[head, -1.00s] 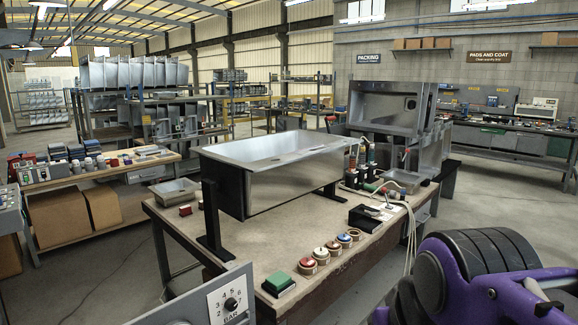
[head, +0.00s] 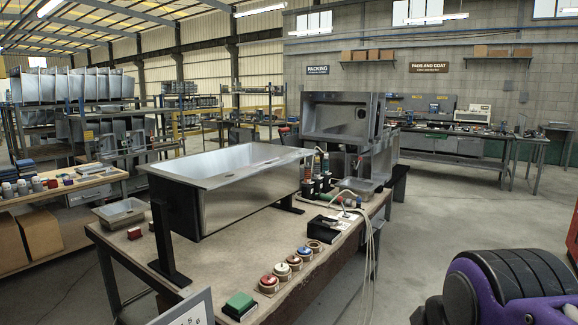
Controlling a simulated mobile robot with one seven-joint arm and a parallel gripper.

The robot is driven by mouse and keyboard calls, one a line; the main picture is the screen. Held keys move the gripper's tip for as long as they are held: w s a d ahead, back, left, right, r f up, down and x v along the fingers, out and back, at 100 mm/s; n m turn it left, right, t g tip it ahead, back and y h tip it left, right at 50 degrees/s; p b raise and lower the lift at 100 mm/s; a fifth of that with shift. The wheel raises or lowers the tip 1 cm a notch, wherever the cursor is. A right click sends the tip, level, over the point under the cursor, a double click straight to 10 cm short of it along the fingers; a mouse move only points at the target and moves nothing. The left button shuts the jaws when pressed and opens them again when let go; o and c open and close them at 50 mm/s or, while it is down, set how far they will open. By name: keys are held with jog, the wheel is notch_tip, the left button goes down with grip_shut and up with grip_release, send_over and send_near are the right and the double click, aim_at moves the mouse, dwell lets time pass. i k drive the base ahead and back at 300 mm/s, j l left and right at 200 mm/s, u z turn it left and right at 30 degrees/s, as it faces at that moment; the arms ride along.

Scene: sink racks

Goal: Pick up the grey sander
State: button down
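I cannot single out the grey sander with certainty. Several hand tools stand upright at the right end of the workbench (head: 225,262), among them a dark one (head: 307,184). A tool with a green handle (head: 329,196) lies near them. A black box (head: 322,226) with a small pale item on top sits in front of them; the item is too small to identify. My gripper is not in view. A purple and black part at the lower right seems to be my own arm.
A large steel sink (head: 225,190) rests on black supports on the bench. Pale hoses (head: 370,240) hang over the right side. Floor is clear right of the bench.

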aim_at(317, 178)
jog(key=i+l+z, duration=0.6)
jog(key=i, duration=0.25)
jog(key=i+l+z, duration=0.15)
jog(key=i+z, duration=0.2)
jog(key=i, duration=0.15)
jog(key=i+z, duration=0.15)
jog(key=i, duration=2.2)
jog(key=i+u, duration=0.45)
jog(key=i+l+u, duration=0.15)
jog(key=i+u, duration=0.4)
jog(key=u, duration=0.35)
jog(key=i+u, duration=0.1)
jog(key=u, duration=0.3)
jog(key=i+u, duration=0.1)
jog(key=u, duration=0.35)
